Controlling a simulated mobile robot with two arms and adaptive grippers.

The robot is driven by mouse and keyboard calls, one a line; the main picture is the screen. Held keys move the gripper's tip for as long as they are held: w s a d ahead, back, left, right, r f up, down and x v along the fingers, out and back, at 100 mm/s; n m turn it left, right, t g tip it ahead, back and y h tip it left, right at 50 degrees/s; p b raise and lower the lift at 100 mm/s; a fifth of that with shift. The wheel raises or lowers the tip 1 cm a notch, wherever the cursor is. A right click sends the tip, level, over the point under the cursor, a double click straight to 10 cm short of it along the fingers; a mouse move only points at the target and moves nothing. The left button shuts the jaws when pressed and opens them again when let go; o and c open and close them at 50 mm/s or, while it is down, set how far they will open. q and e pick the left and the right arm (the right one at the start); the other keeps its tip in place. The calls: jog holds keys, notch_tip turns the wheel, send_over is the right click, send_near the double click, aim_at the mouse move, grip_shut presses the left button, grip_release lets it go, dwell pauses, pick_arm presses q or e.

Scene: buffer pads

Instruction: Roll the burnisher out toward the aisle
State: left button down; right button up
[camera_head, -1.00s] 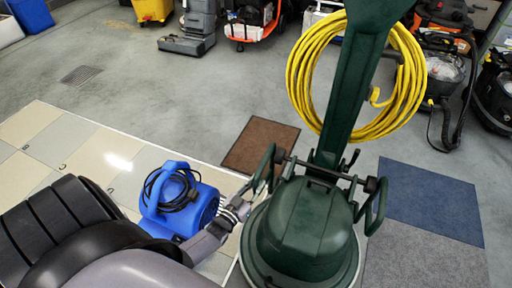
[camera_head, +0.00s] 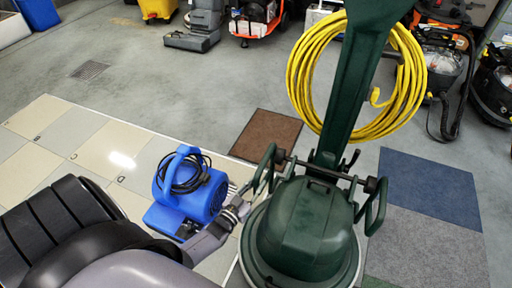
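The dark green burnisher (camera_head: 305,232) stands upright in the middle front, with a round base and a tall column. A yellow cord (camera_head: 306,82) hangs coiled around its upper part. Looped handles stick out on both sides of its body. My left gripper (camera_head: 243,195) is at the lower end of the left looped handle (camera_head: 264,168) and looks shut on it; the exact finger contact is small and partly hidden. My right gripper is not in view.
A blue blower (camera_head: 205,195) stands on the pale tiles (camera_head: 60,127), close beside my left gripper. A brown mat (camera_head: 265,138) lies behind the burnisher; blue (camera_head: 430,183) and grey (camera_head: 425,245) mats lie right. Machines line the back. Grey floor (camera_head: 200,85) is open at back left.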

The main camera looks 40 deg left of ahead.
pick_arm(q)
jog(key=c, duration=1.4)
grip_release()
jog(key=shift+d, duration=0.1)
jog(key=shift+c, duration=0.2)
jog(key=shift+s, duration=0.15)
jog(key=s, duration=1.1)
jog(key=shift+s+d, duration=0.2)
jog(key=shift+s, duration=0.15)
